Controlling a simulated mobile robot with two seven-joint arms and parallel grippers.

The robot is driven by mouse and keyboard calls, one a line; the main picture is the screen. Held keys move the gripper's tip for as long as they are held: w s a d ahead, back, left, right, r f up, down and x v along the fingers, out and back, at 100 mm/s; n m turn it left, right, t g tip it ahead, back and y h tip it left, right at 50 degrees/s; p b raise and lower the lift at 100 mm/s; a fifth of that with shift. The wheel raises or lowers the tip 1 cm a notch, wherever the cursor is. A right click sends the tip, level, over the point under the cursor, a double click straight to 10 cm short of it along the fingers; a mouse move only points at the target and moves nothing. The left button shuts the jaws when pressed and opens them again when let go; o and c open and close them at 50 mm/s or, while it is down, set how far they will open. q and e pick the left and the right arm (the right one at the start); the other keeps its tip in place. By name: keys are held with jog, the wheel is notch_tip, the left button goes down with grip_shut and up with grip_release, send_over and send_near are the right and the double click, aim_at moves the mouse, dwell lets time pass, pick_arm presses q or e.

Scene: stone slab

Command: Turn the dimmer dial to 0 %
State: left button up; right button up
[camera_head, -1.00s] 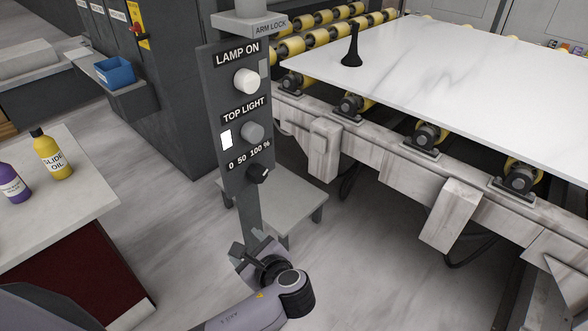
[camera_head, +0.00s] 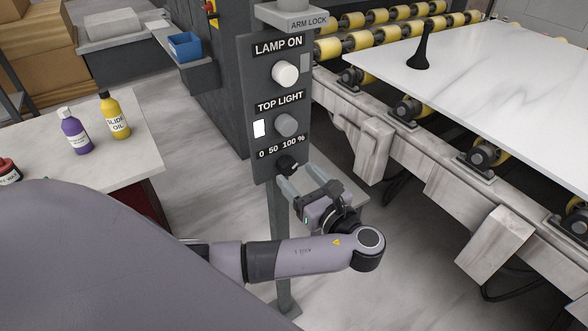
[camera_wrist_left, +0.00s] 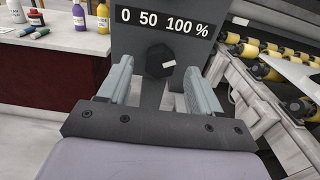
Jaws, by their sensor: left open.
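The dimmer dial (camera_head: 287,165) is a black knob low on the grey control panel (camera_head: 262,110), below the label 0 50 100 %. In the left wrist view the dial (camera_wrist_left: 158,62) shows a white pointer mark (camera_wrist_left: 168,63) on its right side, toward the 100 % end. My left gripper (camera_head: 297,175) is open in front of the dial. In the wrist view its two fingers (camera_wrist_left: 150,84) stand left and right of the dial, apart from it. My right gripper is not in view.
A roller conveyor with a white slab (camera_head: 480,75) stands at right. A bench with bottles (camera_head: 75,132) stands at left.

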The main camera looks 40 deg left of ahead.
aim_at(290, 169)
pick_arm(q)
jog(key=shift+x, duration=1.65)
jog(key=shift+d, duration=0.1)
jog(key=shift+c, duration=0.3)
jog(key=c, duration=1)
